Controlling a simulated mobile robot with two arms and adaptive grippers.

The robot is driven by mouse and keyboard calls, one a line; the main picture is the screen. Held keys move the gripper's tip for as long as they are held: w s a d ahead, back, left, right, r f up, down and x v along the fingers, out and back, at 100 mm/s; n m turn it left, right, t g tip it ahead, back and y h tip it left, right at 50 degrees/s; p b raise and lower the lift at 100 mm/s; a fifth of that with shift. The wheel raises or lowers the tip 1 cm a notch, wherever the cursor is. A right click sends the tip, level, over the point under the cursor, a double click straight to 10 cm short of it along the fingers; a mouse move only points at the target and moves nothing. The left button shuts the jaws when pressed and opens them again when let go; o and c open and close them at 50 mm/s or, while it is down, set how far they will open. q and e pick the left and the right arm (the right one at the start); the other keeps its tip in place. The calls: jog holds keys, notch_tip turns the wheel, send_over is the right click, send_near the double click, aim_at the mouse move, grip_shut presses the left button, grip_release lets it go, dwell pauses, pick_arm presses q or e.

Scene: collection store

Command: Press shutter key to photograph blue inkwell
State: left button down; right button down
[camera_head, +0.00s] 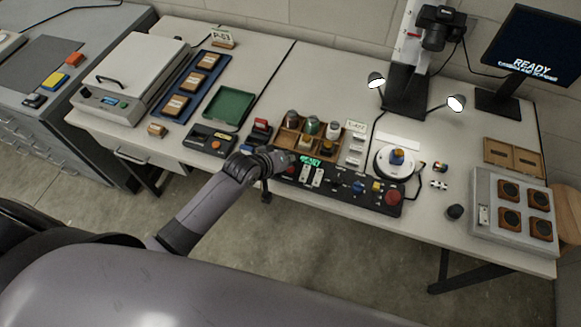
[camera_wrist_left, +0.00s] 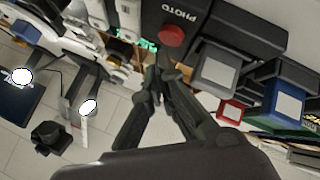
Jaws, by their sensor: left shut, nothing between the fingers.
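The blue inkwell (camera_head: 397,157) stands on a round white turntable (camera_head: 381,168) under the camera (camera_head: 440,27) on its stand. A black control panel (camera_head: 345,196) lies along the table's front edge, with a green READY display (camera_head: 309,160). In the left wrist view a round red key (camera_wrist_left: 172,36) sits beside the word PHOTO. My left gripper (camera_head: 287,160) is over the panel's left end. In the left wrist view its fingertips (camera_wrist_left: 169,72) are together, empty, and close to the red key. I cannot tell whether they touch it. My right gripper is not in view.
A wooden compartment tray (camera_head: 325,150) with several bottles stands behind the panel. Two lamps flank the camera stand. A large red button (camera_head: 393,196) is at the panel's right end. A monitor (camera_head: 541,50) reads READY. The table behind the bottle tray is clear.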

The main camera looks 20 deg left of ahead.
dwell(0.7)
pick_arm(q)
jog(key=shift+f, duration=0.2)
jog(key=shift+f, duration=0.25)
jog(key=shift+f, duration=0.5)
dwell(0.5)
jog(key=shift+r, duration=0.15)
jog(key=shift+r+p, duration=0.8)
jog(key=shift+p, duration=0.15)
notch_tip(320, 180, up, 5)
jog(key=p, duration=0.5)
jog(key=shift+p, duration=0.35)
